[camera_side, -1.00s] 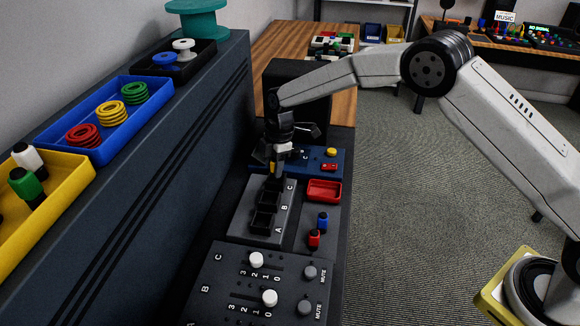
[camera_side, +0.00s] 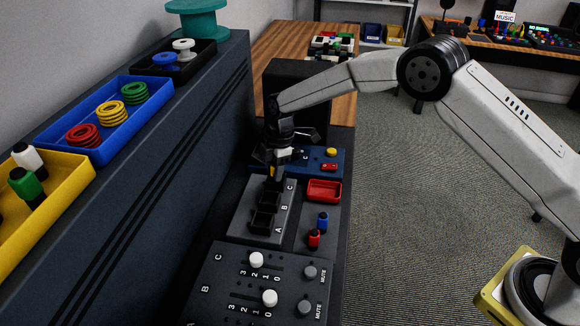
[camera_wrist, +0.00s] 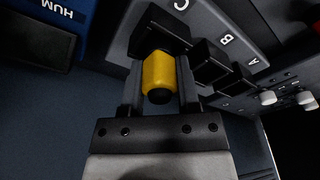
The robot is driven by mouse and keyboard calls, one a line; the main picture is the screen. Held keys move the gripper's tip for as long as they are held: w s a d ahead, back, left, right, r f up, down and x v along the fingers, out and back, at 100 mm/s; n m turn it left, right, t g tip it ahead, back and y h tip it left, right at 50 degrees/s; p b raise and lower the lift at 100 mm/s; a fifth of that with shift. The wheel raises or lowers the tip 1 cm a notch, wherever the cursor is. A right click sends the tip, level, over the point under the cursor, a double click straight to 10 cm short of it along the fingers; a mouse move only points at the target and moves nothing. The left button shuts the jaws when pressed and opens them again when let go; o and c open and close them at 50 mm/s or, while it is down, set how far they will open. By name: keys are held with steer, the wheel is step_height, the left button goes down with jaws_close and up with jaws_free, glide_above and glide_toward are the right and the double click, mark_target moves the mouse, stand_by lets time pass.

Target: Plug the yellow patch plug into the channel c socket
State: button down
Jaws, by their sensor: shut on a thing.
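The yellow patch plug (camera_wrist: 158,72) is between my gripper's (camera_wrist: 160,85) two fingers in the wrist view. My gripper is shut on it. In the side view my gripper (camera_side: 274,172) is over the far end of the grey socket block (camera_side: 246,222), by the letter C, and a bit of yellow shows at its tips. In the wrist view the plug's far end meets the black channel C socket (camera_wrist: 152,20). How deep it sits in the socket is hidden. The channel B socket (camera_wrist: 208,62) is beside it.
A red plug (camera_side: 314,240) and a blue plug (camera_side: 322,222) stand right of the socket block, near a red tray (camera_side: 324,191). A blue panel (camera_side: 338,170) lies behind. The fader panel (camera_side: 228,282) is in front, and a tall dark cabinet (camera_side: 190,150) bounds the left.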

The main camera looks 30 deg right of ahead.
steer(key=shift+f, duration=0.45)
stand_by(0.3)
steer(key=shift+c, duration=2.1)
jaws_free()
steer(key=shift+o, duration=0.9)
steer(key=shift+s+f, duration=0.1)
steer(key=shift+f, duration=0.05)
steer(key=shift+o, duration=1.2)
steer(key=shift+s+f, duration=0.1)
steer(key=shift+w+r, duration=0.2)
steer(key=shift+r, duration=3.6)
